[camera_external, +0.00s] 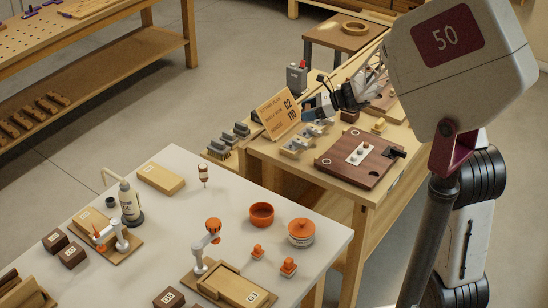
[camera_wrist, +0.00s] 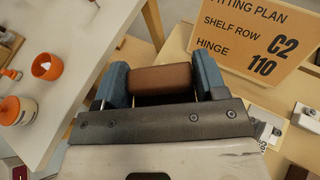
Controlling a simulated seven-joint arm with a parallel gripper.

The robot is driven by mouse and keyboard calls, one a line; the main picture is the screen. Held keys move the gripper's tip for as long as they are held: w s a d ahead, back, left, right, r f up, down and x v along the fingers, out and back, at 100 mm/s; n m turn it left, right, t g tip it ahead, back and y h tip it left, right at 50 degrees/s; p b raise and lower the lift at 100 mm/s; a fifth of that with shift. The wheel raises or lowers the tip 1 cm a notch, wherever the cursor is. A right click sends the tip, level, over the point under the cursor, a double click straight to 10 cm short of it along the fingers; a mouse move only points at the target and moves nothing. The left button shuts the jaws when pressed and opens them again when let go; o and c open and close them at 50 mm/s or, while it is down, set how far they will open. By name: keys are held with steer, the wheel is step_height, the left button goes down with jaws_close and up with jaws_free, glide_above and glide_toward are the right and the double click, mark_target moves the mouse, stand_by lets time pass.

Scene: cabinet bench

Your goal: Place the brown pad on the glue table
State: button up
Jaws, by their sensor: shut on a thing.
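The brown pad (camera_wrist: 160,78) is a small block with rounded edges, held between the two blue fingers of my gripper (camera_wrist: 163,82) in the wrist view. My gripper (camera_external: 318,106) is above the wooden bench in the external view, close to the fitting plan sign. I cannot make out the pad clearly there. The pale-topped table (camera_external: 230,180) at the front left, with a glue bottle (camera_external: 130,203) on it, appears to be the glue table. Its edge (camera_wrist: 112,42) also shows at the left in the wrist view, apart from the pad.
The fitting plan sign (camera_external: 278,112) stands beside my gripper. A dark wooden panel (camera_external: 340,174) and metal hinges (camera_external: 297,147) lie on the bench.

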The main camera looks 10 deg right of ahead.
steer(key=s+a+n+g, duration=0.2)
steer(key=s+a, duration=0.4)
steer(key=a, duration=0.5)
steer(key=s+a+n+g, duration=0.25)
steer(key=s+a, duration=0.25)
steer(key=a, duration=0.5)
steer(key=s+a+n+g, duration=0.25)
steer(key=s+a, duration=0.35)
steer(key=a, duration=0.5)
steer(key=s+a+n+g+h, duration=0.45)
steer(key=s+a, duration=1.55)
steer(key=s, duration=0.5)
steer(key=shift+g+y, duration=0.35)
steer(key=shift+g, duration=0.1)
steer(key=shift+a+f, duration=0.2)
steer(key=shift+f, duration=2.35)
steer(key=shift+f, duration=3.1)
